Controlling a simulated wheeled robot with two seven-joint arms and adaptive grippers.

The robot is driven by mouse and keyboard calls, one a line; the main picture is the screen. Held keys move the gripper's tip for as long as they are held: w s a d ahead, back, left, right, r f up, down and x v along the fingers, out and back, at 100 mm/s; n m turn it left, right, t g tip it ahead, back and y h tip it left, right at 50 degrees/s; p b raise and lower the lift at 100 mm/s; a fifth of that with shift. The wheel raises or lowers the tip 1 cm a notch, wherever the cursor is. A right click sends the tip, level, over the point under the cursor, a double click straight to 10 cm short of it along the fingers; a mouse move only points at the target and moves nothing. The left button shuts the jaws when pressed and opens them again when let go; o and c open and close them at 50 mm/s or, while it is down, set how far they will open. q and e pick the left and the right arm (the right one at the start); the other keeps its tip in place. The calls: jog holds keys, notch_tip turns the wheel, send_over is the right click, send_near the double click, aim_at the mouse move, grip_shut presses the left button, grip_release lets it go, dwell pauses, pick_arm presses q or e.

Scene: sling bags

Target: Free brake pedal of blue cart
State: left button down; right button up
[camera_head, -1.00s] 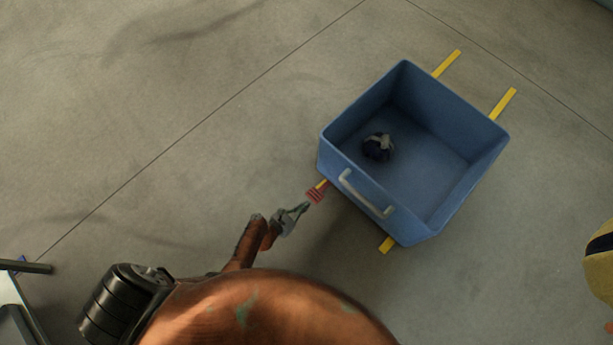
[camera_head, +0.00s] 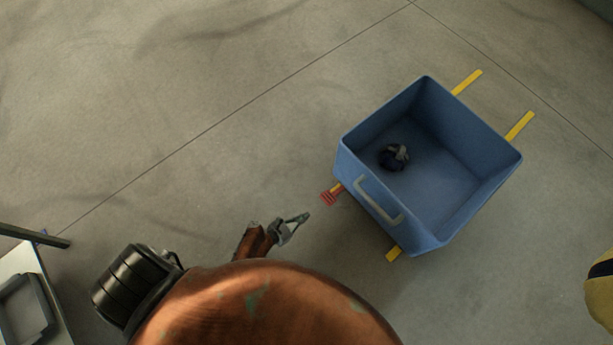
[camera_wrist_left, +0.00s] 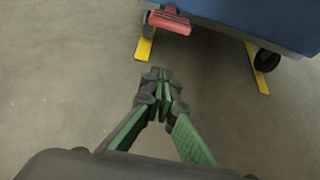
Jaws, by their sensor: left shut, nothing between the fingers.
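The blue cart (camera_head: 441,197) stands on the floor right of centre in the head view, with a pale handle (camera_head: 379,201) on its near side. Its red brake pedal (camera_head: 329,198) sticks out low at the cart's near left corner. The pedal also shows in the left wrist view (camera_wrist_left: 169,21), at the top, below the cart's blue side (camera_wrist_left: 250,18). My left gripper (camera_head: 304,217) is shut and empty, a short way from the pedal and apart from it. Its closed fingertips (camera_wrist_left: 157,75) point towards the cart in the wrist view. My right gripper is not in view.
A dark bundled item (camera_head: 394,157) lies inside the cart. Yellow floor strips (camera_head: 519,126) show around the cart, and a dark caster (camera_wrist_left: 267,60) is under it. A pale surface with a grey frame (camera_head: 25,307) is at lower left. A yellow object (camera_head: 601,284) is at the right edge. Floor to the left is clear.

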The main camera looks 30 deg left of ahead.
pick_arm(q)
jog(key=shift+s+a+r, duration=0.2)
jog(key=shift+s+r, duration=0.1)
jog(key=shift+s, duration=0.25)
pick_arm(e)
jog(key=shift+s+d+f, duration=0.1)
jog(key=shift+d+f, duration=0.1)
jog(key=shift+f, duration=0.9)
